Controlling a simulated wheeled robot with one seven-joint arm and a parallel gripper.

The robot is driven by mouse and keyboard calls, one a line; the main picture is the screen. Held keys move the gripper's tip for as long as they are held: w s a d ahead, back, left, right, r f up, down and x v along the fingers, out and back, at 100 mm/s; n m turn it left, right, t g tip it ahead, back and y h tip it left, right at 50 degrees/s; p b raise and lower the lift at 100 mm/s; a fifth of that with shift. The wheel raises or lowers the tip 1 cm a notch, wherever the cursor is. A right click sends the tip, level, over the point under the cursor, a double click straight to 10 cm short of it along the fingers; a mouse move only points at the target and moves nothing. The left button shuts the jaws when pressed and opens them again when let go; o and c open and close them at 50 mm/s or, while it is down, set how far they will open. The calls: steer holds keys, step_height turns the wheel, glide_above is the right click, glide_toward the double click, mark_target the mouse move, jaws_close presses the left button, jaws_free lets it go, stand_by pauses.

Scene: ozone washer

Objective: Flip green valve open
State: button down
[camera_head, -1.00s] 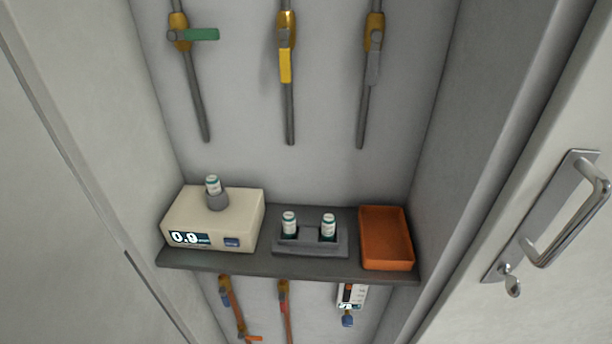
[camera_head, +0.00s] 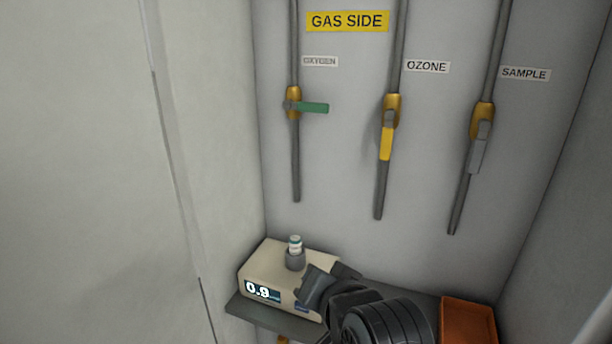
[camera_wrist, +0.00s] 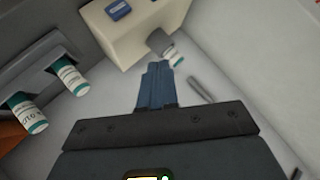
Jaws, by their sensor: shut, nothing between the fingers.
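The green valve handle (camera_head: 312,107) is on the brass valve body (camera_head: 293,103) of the left vertical pipe, below the OXYGEN label (camera_head: 320,62). The handle lies level, pointing right, across the pipe. My gripper (camera_head: 318,286) is low in the head view, in front of the beige meter, well below the green handle and apart from it. In the wrist view its fingers (camera_wrist: 158,82) are together with nothing between them. The green handle does not show in the wrist view. The arm hides part of the shelf.
A yellow handle (camera_head: 386,143) and a grey handle (camera_head: 479,148) hang down along the pipes to the right. The beige meter (camera_head: 262,268) holds a vial (camera_head: 295,244). An orange tray (camera_head: 467,318) is at right. Two more vials (camera_wrist: 68,75) stand in a rack. Wall space around the green handle is clear.

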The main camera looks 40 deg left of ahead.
steer(key=w+a+r+n+g+h, duration=0.1)
steer(key=w+a+r+n, duration=0.15)
steer(key=a+r, duration=0.55)
step_height(320, 180, up, 32)
steer(key=w+m+t+h, duration=0.1)
steer(key=m+t+h, duration=0.2)
steer(key=h, duration=0.4)
steer(key=shift+d, duration=0.25)
steer(key=shift+f, duration=0.15)
glide_above(306, 106)
steer(key=s+d, duration=0.1)
step_height(306, 106, down, 7)
steer(key=f, duration=0.4)
steer(key=shift+s+b, duration=0.2)
steer(key=shift+b, duration=0.2)
